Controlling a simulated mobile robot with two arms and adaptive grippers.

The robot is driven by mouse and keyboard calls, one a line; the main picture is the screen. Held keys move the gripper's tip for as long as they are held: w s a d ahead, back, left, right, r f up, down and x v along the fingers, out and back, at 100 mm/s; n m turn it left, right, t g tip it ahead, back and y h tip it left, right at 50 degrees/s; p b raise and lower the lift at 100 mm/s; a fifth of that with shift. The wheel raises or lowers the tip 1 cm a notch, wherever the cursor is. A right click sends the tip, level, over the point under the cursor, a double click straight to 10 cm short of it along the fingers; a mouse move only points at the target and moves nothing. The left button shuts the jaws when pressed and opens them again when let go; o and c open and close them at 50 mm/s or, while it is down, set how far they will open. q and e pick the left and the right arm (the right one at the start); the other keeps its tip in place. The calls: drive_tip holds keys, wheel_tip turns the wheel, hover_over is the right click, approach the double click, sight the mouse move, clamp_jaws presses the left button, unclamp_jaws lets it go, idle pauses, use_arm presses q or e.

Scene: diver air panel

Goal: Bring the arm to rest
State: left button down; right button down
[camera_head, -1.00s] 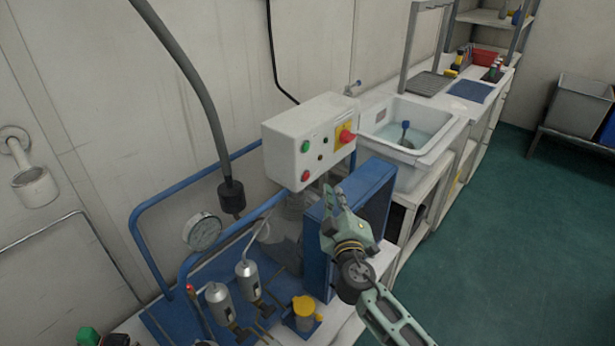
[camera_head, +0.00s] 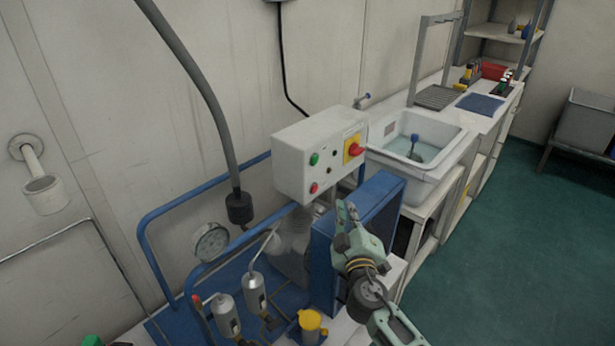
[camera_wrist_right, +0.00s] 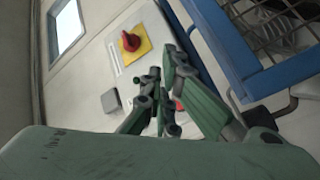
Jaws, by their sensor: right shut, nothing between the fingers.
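My right gripper (camera_head: 346,208) is in the lower middle of the head view, on the right arm that comes in from the bottom right. It is shut and empty. It is in front of the blue-framed unit and below the white control box (camera_head: 318,155), with a visible gap to the box. The box carries a red rotary switch on a yellow plate (camera_head: 354,149) and green and red buttons. In the right wrist view, the shut fingers (camera_wrist_right: 160,72) show in front of the box, below the red switch (camera_wrist_right: 130,42). My left gripper is out of view.
The blue-framed compressor unit (camera_head: 372,212) stands close beside the gripper. A gauge (camera_head: 210,243), metal cylinders and a yellow-capped part (camera_head: 310,320) are to its left. A sink (camera_head: 425,150) stands behind on the right. Green floor (camera_head: 510,240) is clear at the right.

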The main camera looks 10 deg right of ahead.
drive_tip(key=s+d+f+m+g+h, duration=0.1)
drive_tip(key=s+d+f+m+g, duration=0.25)
drive_tip(key=s+f, duration=0.45)
drive_tip(key=s+d+f+m+g+h, duration=0.1)
drive_tip(key=s+d+f+m+g, duration=0.3)
drive_tip(key=s, duration=0.8)
drive_tip(key=s+a+f+n+g+y, duration=0.1)
drive_tip(key=s+a+g+y, duration=0.15)
drive_tip(key=s, duration=0.45)
drive_tip(key=s+a+f+g+y, duration=0.1)
drive_tip(key=s+a+g, duration=0.25)
drive_tip(key=s, duration=0.35)
drive_tip(key=s+a+f+n+g+y, duration=0.1)
drive_tip(key=s+a+f+g, duration=0.15)
drive_tip(key=s, duration=0.35)
drive_tip(key=s+f+x, duration=0.1)
drive_tip(key=s+x, duration=0.2)
drive_tip(key=x, duration=0.8)
drive_tip(key=s+x, duration=0.2)
drive_tip(key=x, duration=1)
drive_tip(key=s+d+f+g, duration=0.1)
drive_tip(key=s+d+f, duration=0.1)
drive_tip(key=s+f, duration=1.6)
drive_tip(key=shift+s+d+g, duration=0.15)
drive_tip(key=shift+s+g, duration=0.15)
drive_tip(key=shift+s, duration=0.15)
